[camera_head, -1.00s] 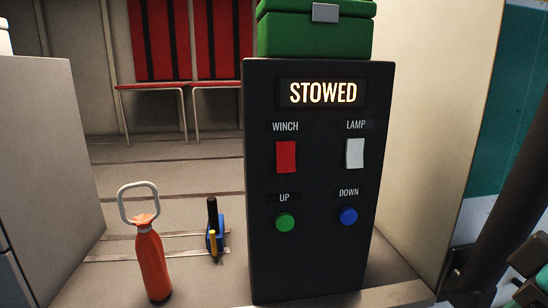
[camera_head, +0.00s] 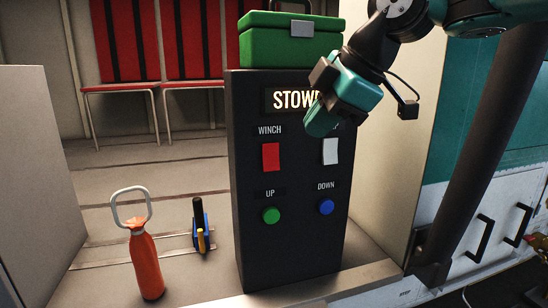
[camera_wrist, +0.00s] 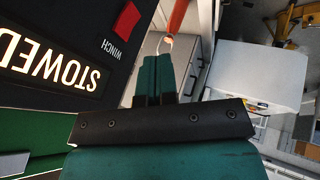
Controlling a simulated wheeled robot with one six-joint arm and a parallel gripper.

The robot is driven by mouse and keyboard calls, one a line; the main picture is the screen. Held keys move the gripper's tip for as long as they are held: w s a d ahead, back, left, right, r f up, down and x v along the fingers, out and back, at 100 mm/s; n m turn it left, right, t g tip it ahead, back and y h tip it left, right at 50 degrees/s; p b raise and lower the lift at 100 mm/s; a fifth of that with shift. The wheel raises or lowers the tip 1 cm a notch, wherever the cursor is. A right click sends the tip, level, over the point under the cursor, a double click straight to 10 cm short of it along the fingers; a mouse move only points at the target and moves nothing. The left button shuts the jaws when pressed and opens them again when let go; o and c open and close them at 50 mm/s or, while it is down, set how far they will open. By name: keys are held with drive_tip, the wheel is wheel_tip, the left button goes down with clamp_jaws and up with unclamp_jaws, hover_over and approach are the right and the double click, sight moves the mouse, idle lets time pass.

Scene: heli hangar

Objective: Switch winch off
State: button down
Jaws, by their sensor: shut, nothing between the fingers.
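The dark control panel (camera_head: 290,240) stands upright in the middle of the head view, with a lit display (camera_head: 287,99) reading STOWED, partly hidden by my gripper. The red winch switch (camera_head: 271,157) sits under the WINCH label on its left side; it also shows in the wrist view (camera_wrist: 122,20). A white lamp switch (camera_head: 331,151) is on the right, its label mostly hidden. Below are a green UP button (camera_head: 271,215) and a blue DOWN button (camera_head: 326,207). My gripper (camera_head: 318,128) is shut and empty, in front of the panel's upper right, right of the winch switch. In the wrist view its fingers (camera_wrist: 155,75) are together.
A green case (camera_head: 275,45) rests on top of the panel. An orange bottle-like object (camera_head: 146,262) with a grey loop handle and a small blue-and-black tool (camera_head: 200,228) stand to the left. Red seats (camera_head: 125,60) are behind. A grey cabinet (camera_head: 35,170) borders the left.

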sight(270, 169)
drive_tip(key=w+a+f+p, duration=0.5)
drive_tip(key=w+f, duration=0.2)
drive_tip(key=f, duration=0.1)
drive_tip(key=shift+a+f, duration=0.35)
drive_tip(key=shift+f, duration=0.05)
drive_tip(key=b, duration=0.2)
drive_tip(key=f+t+b, duration=0.1)
drive_tip(key=b, duration=0.1)
drive_tip(key=shift+w+a+f, duration=0.1)
drive_tip(key=shift+w, duration=0.15)
drive_tip(key=shift+r+p, duration=0.5)
drive_tip(key=shift+p, duration=0.15)
drive_tip(key=shift+r, duration=0.1)
